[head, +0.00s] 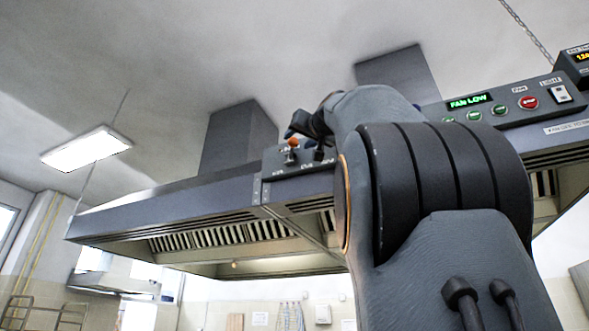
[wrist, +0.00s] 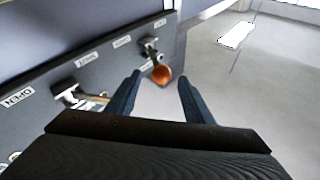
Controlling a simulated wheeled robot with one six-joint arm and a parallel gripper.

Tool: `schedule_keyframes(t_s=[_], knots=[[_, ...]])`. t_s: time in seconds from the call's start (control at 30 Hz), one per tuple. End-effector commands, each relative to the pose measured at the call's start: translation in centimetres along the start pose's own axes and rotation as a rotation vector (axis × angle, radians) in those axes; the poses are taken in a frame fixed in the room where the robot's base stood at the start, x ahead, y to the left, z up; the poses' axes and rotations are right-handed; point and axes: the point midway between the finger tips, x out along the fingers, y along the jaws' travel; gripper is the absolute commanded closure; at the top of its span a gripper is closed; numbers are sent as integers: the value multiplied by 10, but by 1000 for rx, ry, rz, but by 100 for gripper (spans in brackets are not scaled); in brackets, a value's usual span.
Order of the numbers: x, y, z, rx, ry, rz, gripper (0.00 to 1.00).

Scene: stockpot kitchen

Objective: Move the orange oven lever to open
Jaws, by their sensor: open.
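The orange lever knob (wrist: 162,75) sits on a short metal stem at the upper right of a dark panel in the wrist view. It also shows in the head view as a small orange knob (head: 292,143) on the hood's control box. My gripper (wrist: 159,78) is open, with one finger on each side of the orange knob in the picture. I cannot tell whether either finger touches it. In the head view my gripper (head: 308,122) is dark, close to the knob, and partly hidden by my arm.
A second metal lever (wrist: 75,97) stands to the left on the panel, near an OPEN label (wrist: 16,98). Other labels are too small to read surely. In the head view, a panel (head: 500,105) with a green display and buttons is at right. The hood (head: 180,205) extends left.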

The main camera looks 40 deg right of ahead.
Motion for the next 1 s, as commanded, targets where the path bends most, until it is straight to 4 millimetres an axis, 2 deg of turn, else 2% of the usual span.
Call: schedule_keyframes(t_s=[0.13, 0.3, 0.9, 1.0], knots=[[-18, 1, 1, 0, 1, 1, 53], [-26, 0, 1, 0, 0, 1, 53], [-26, 0, 0, 0, -1, 0, 53], [-24, 2, 7, 5, -12, 2, 53]])
